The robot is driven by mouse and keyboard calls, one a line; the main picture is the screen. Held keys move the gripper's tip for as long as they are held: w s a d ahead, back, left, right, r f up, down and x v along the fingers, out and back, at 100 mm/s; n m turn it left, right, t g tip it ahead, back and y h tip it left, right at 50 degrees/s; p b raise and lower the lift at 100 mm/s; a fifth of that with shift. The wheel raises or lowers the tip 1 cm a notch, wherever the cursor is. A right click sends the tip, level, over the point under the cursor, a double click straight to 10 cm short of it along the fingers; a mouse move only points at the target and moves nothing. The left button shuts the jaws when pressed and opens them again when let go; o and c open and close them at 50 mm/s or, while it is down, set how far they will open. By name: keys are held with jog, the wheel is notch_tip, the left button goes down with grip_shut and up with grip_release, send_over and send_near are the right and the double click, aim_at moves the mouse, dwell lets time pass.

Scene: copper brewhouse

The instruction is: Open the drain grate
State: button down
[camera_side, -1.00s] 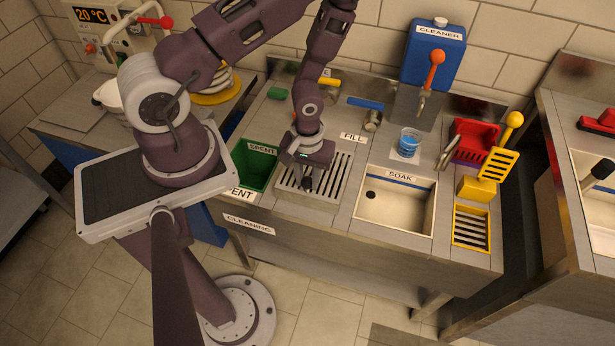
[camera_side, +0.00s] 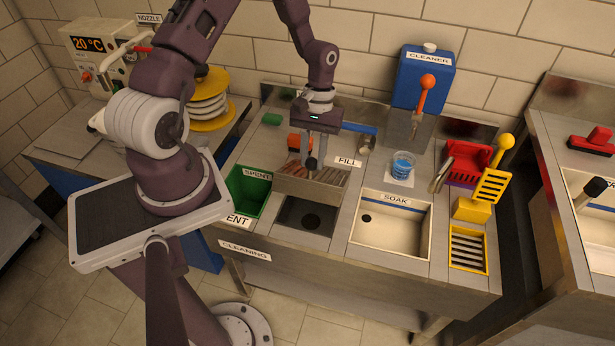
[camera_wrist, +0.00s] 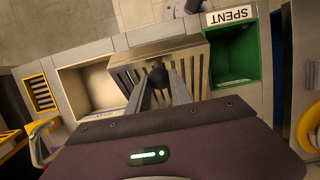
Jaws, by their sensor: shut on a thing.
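My gripper (camera_side: 311,163) is shut on the dark round knob of the grate, above the back of the drain. In the wrist view the grate (camera_wrist: 187,60) stands tilted, and the gripper's fingers (camera_wrist: 160,80) close on its dark knob. The fingers partly hide the slots.
The green SPENT bin (camera_side: 247,192) is just left of the drain, and the SOAK basin (camera_side: 392,223) just right. A blue cup (camera_side: 402,166), a red tray (camera_side: 468,163) and a yellow slotted piece (camera_side: 492,186) stand further right. The blue CLEANER tank (camera_side: 428,76) is behind.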

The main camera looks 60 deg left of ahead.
jog(key=w+a+f, duration=0.3)
jog(key=w+a, duration=1.2)
jog(key=shift+w+a, duration=0.15)
jog(key=shift+a, duration=0.1)
jog(key=shift+f, duration=0.1)
jog(key=s+d+r, duration=0.4)
jog(key=s+d, duration=0.1)
jog(key=d, duration=0.1)
jog(key=shift+s+r, duration=0.25)
jog(key=shift+s, duration=0.15)
